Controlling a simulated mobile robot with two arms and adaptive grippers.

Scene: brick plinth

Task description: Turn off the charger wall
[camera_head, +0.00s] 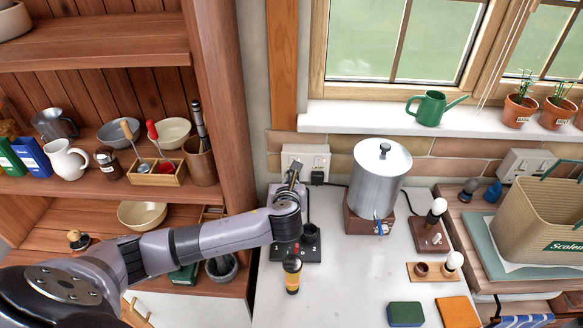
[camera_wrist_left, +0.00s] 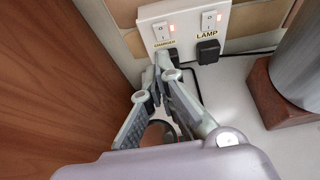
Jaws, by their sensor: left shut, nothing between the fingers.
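The white double wall socket (camera_head: 306,160) is on the wall behind the counter, left of the metal urn. In the left wrist view, its left switch (camera_wrist_left: 163,32) is above a label that appears to read CHARGER, and its right switch (camera_wrist_left: 211,20) is above the label LAMP. A black plug (camera_wrist_left: 208,51) sits under the LAMP label. My left gripper (camera_head: 294,172) is shut and empty, its tips just below the charger switch; it also shows in the left wrist view (camera_wrist_left: 162,62). Whether the tips touch the plate is unclear. My right gripper is not in view.
The metal urn (camera_head: 379,170) on its wooden base stands right of the socket. A wooden shelf unit (camera_head: 215,70) rises at the left.

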